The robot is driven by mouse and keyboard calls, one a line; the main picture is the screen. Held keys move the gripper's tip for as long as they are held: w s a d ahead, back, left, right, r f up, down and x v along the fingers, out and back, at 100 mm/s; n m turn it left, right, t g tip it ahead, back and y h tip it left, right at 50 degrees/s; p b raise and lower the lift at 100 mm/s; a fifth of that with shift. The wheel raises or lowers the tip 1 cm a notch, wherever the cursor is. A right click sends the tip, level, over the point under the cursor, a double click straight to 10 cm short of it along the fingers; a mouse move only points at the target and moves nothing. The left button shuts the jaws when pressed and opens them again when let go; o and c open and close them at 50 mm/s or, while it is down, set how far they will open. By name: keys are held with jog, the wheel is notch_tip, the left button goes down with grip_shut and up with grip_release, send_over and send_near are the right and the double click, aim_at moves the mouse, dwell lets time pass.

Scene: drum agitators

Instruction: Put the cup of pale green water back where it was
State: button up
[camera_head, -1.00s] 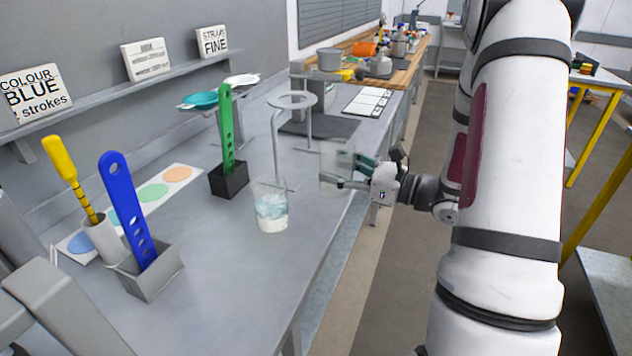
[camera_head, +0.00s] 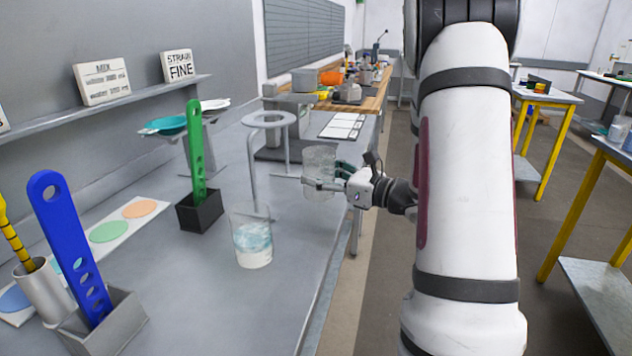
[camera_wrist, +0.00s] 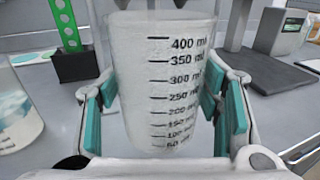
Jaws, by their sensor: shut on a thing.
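My gripper (camera_head: 322,186) is shut around the sides of a clear graduated cup (camera_head: 319,163). The cup is upright, near the right edge of the grey bench, right of the ring stand. In the wrist view this cup (camera_wrist: 160,75) fills the middle, with black marks up to 400 ml, between the teal finger pads. It looks pale and greyish; I cannot tell its contents clearly. A second clear cup (camera_head: 252,240) stands on the bench, nearer me, with pale blue-green liquid and a whitish bottom. Part of it shows at the left of the wrist view (camera_wrist: 15,115).
A ring stand (camera_head: 268,119) is left of the held cup. A green slotted paddle (camera_head: 196,155) stands in a black holder, and a blue one (camera_head: 65,230) in a grey holder. A colour card (camera_head: 108,232) lies behind them. Bare bench lies around the standing cup.

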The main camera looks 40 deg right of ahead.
jog(key=w, duration=0.1)
jog(key=w+d, duration=0.1)
jog(key=w, duration=0.1)
jog(key=w+d, duration=0.1)
jog(key=shift+w+f, duration=0.25)
jog(key=shift+w+d+f+b, duration=0.15)
jog(key=shift+f+b, duration=0.2)
jog(key=shift+f, duration=1.4)
jog(key=shift+f, duration=0.15)
jog(key=o, duration=1.2)
